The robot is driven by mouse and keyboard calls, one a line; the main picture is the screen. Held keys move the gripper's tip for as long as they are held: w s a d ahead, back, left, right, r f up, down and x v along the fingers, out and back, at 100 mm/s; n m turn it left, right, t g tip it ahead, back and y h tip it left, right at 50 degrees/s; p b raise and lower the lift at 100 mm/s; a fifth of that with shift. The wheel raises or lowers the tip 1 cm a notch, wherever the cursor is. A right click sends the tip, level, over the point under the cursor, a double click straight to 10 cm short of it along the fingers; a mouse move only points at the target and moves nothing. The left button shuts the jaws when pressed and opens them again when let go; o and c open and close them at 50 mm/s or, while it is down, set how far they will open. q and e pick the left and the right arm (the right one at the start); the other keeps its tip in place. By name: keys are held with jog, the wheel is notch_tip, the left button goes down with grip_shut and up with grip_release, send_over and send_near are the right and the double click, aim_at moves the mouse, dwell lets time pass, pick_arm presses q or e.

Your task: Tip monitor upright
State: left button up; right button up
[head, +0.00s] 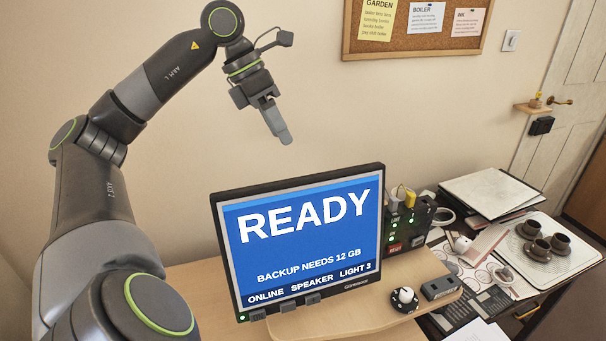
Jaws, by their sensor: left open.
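The monitor (305,245) stands on the light wooden desk, its screen facing me. It looks upright, with only a slight slant of its edges in the picture. Its blue screen reads READY, with a line about a backup below. My left gripper (279,128) is above the monitor's top edge, in front of the wall, apart from it and pointing down. It is open, with nothing seen between its fingers. The monitor's base and back are hidden. My right gripper is not in view.
A dark box with green lights (409,225) stands right of the monitor. A small knob (405,297) and a grey block (440,287) sit on the desk (388,331). Dark cups (538,250) stand on a tray (583,253) at right.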

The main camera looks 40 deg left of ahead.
aim_at(305, 177)
pick_arm(q)
jog(key=p+x, duration=0.2)
jog(key=x, duration=0.7)
jog(key=shift+w+d+f, duration=0.1)
jog(key=shift+f, duration=0.2)
jog(key=shift+x, duration=0.8)
grip_shut()
